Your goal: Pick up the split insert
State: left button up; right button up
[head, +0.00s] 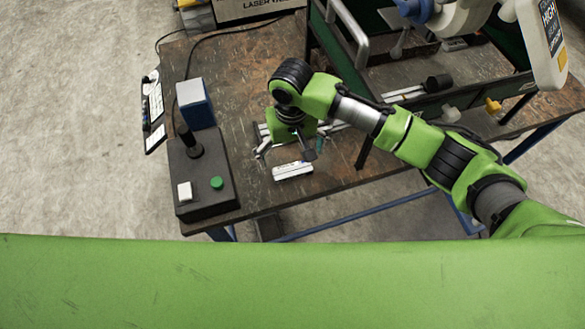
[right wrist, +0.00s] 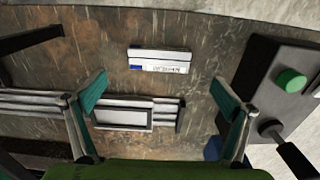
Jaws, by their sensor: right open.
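The split insert appears to be a small pale metal bar (head: 293,170) with a dark lengthwise line. It lies flat on the worn brown table near the front edge. In the right wrist view the bar (right wrist: 160,60) shows a small blue mark and printed lettering. My right gripper (head: 286,152) is just behind the bar in the head view, pointing down at the table. My left gripper is not in view.
A dark control box (head: 205,178) with a green button and black joystick stands left. A blue-and-white block (head: 195,104) is behind it. A metal rail fixture with a rectangular frame (right wrist: 122,118) lies beside the bar. A dark green machine frame (head: 330,50) stands behind.

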aim_at(292, 169)
jog(key=shift+f, duration=0.65)
jog(key=shift+f+p, duration=0.3)
jog(key=shift+f, duration=0.05)
notch_tip(292, 169, down, 4)
jog(key=shift+r+p, duration=0.15)
jog(key=shift+p, duration=0.4)
jog(key=shift+f, duration=0.4)
jog(key=c, duration=1.9)
jog(key=shift+w+r, duration=0.1)
jog(key=shift+r, duration=0.05)
jog(key=shift+c, duration=0.3)
